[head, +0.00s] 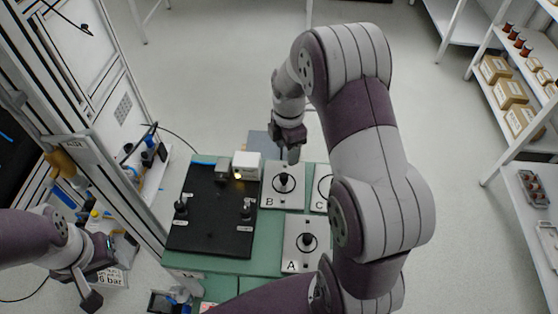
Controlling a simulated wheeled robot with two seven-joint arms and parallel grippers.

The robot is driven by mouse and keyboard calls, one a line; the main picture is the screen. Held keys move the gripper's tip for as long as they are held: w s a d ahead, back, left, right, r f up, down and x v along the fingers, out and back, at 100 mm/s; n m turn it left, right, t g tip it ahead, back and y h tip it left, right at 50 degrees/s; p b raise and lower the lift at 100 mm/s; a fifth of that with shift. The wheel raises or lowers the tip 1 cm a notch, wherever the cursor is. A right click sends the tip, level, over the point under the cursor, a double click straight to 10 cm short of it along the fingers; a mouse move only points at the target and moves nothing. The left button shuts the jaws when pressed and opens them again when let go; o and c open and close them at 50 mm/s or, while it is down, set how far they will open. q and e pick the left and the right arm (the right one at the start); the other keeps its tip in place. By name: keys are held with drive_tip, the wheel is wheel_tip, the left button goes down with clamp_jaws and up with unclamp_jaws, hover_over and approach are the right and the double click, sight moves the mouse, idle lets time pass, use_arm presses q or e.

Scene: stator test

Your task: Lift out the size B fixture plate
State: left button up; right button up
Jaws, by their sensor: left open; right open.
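The size B fixture plate (293,202) is a pale square plate with a black upright knob at its middle and a letter B at its lower left corner. It lies on the green table top, right of a black board. My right gripper (293,157) is open and hangs over the far edge of plate B, behind the knob; no contact with the knob shows. My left gripper (91,300) is open and empty at the lower left, away from the plates.
Plate A (292,262) lies in front of plate B. Plate C (319,200) lies to its right, partly hidden by my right arm. The black board (212,225) carries knobs and a white box (246,160). Shelves (510,95) stand at the right.

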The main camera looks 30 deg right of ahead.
sight(284, 175)
wheel_tip(284, 175, down, 7)
drive_tip(key=n, duration=0.3)
drive_tip(key=shift+s+a+r+p, duration=0.1)
drive_tip(key=shift+a+r+p, duration=0.05)
drive_tip(key=shift+p, duration=0.15)
drive_tip(key=f, duration=0.3)
drive_tip(key=f+p, duration=0.1)
drive_tip(key=shift+a+f, duration=0.35)
drive_tip(key=shift+f, duration=0.05)
drive_tip(key=shift+d+f, duration=0.1)
drive_tip(key=shift+f, duration=0.35)
drive_tip(key=shift+r, duration=0.15)
drive_tip(key=c, duration=0.9)
clamp_jaws()
